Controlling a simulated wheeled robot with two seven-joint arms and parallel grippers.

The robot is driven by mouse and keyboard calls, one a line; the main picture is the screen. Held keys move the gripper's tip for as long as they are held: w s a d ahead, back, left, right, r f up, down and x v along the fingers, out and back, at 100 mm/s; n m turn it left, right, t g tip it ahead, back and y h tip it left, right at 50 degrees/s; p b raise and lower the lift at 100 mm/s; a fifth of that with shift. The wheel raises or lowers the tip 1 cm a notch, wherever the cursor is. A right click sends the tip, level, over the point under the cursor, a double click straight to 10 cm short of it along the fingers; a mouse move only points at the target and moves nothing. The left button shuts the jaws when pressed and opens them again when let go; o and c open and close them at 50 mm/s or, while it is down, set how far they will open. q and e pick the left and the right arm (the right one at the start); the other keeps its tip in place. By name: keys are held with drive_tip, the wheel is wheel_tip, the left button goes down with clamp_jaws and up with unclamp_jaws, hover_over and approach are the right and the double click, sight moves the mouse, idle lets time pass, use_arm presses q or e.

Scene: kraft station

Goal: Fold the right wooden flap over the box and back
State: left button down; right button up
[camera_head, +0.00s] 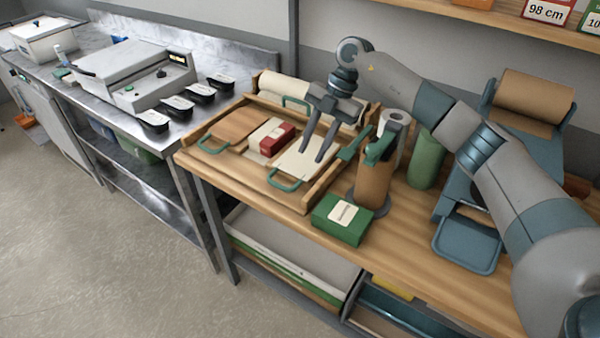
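A red box (277,138) with a white label lies on pale paper in the middle of a wooden folding tray (240,174). To its left is a brown wooden flap (236,124) with a green handle. To its right is a panel covered by a pale sheet (297,160), with a green handle (286,181) at its near edge; I take this as the right flap. My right gripper (313,154) points down over this panel, its two fingers apart with nothing seen between them. I cannot tell whether the fingertips touch the sheet. My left gripper is out of view.
A green box (342,219) stands at the table's front edge. Right of the tray are a brown roll (374,184) with a green tool, a white roll (394,120) and a green cylinder (425,160). A blue paper-roll stand (535,152) is farther right, behind my arm.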

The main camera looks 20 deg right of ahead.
sight(296, 185)
drive_tip(key=p+x, duration=0.2)
drive_tip(key=x, duration=0.7)
drive_tip(key=shift+a+f+p, duration=0.2)
drive_tip(key=shift+f+p, duration=0.05)
drive_tip(key=shift+p, duration=0.15)
clamp_jaws()
